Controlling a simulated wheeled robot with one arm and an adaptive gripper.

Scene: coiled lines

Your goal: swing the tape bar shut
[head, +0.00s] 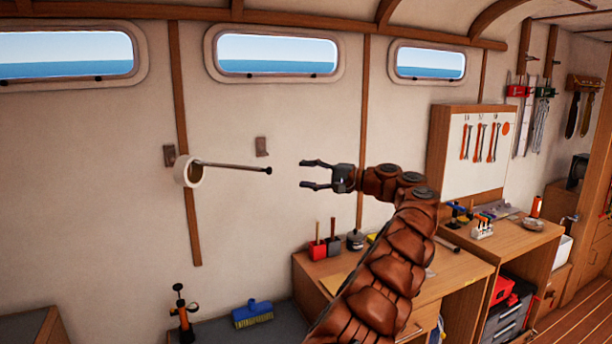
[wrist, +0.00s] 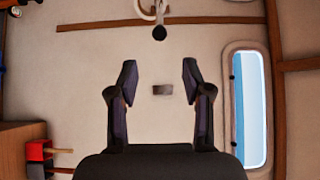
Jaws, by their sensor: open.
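The tape bar (head: 232,167) is a thin dark rod on a wall bracket (head: 170,155) at its left end, with a dark knob at its free end. It stands out from the wall, apart from the small brown catch (head: 261,146). A white tape roll (head: 188,171) hangs on the bar near the bracket. My gripper (head: 303,174) is open and empty, to the right of the knob with a gap between. In the wrist view, the knob (wrist: 159,33) shows beyond my open fingers (wrist: 158,70), and the catch (wrist: 162,89) shows on the wall between them.
A wooden workbench (head: 420,285) with red and black tool holders (head: 317,249) stands below my arm. A blue brush (head: 252,313) lies on a low dark surface at the bottom. Windows (head: 278,55) line the upper wall. The wall around the bar looks clear.

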